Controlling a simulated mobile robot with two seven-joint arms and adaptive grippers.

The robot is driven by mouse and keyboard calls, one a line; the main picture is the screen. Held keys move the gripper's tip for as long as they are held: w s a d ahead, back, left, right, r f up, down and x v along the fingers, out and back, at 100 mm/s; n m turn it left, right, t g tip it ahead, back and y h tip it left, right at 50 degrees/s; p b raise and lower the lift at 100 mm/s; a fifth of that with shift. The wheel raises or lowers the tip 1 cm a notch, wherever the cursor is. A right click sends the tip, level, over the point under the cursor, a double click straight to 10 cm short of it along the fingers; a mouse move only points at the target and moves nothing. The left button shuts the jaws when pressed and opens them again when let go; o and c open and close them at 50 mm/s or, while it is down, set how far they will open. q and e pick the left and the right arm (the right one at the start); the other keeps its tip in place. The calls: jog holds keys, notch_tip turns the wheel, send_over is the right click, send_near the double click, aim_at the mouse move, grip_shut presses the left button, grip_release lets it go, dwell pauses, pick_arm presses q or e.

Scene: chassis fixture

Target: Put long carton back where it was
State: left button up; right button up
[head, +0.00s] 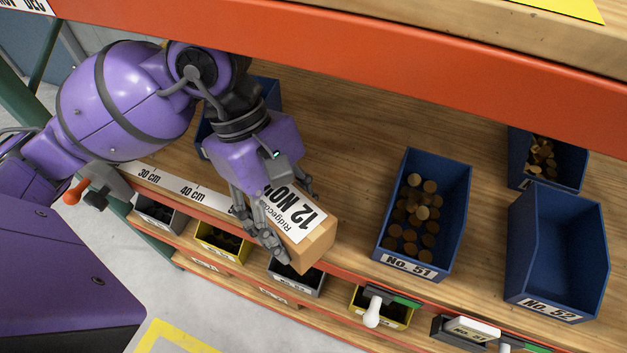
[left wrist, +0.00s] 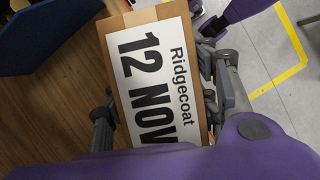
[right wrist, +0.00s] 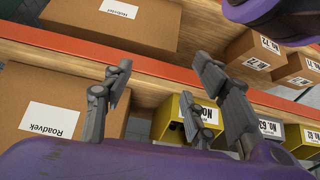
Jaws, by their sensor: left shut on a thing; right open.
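The long carton (head: 318,243) is brown cardboard with a white label reading "Ridgecoat 12 NOV". It lies at the front edge of the wooden shelf in the head view. My left gripper (head: 283,220) is shut on it, with fingers on both long sides. The left wrist view shows the carton (left wrist: 190,22) between the fingers of the same gripper (left wrist: 160,105). Whether its underside touches the shelf is hard to tell. My right gripper (right wrist: 165,85) is open and empty in the right wrist view, in front of lower shelving.
Blue bins No. 51 (head: 440,255) and No. 52 (head: 560,240) stand right of the carton; No. 51 holds brown discs. Another blue bin (head: 268,92) is partly behind my left arm. Bare shelf (head: 340,130) lies behind the carton. Cartons (right wrist: 60,95) and yellow bins (right wrist: 172,115) fill the lower shelving.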

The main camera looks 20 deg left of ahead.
aim_at(298, 198)
pick_arm(q)
jog(key=w, duration=0.3)
jog(key=shift+w+d+r, duration=0.1)
jog(key=shift+w+r, duration=0.15)
jog(key=shift+r, duration=0.1)
jog(key=w+p, duration=0.1)
jog(key=w, duration=0.4)
jog(key=shift+d, duration=0.1)
jog(key=shift+f+p, duration=0.3)
jog(key=shift+f, duration=0.1)
jog(key=shift+s, duration=0.1)
pick_arm(e)
jog(key=shift+s+d+r, duration=0.15)
jog(key=shift+r, duration=0.3)
jog(key=shift+s+d+r, duration=0.1)
jog(key=shift+d+r, duration=0.05)
jog(key=shift+r, duration=0.25)
pick_arm(q)
jog(key=shift+f, duration=0.1)
pick_arm(e)
jog(key=shift+f, duration=0.1)
pick_arm(q)
jog(key=o, duration=1.2)
jog(key=shift+f, duration=0.15)
jog(key=o, duration=0.4)
pick_arm(e)
jog(key=shift+w+a, duration=0.1)
jog(key=shift+w, duration=0.45)
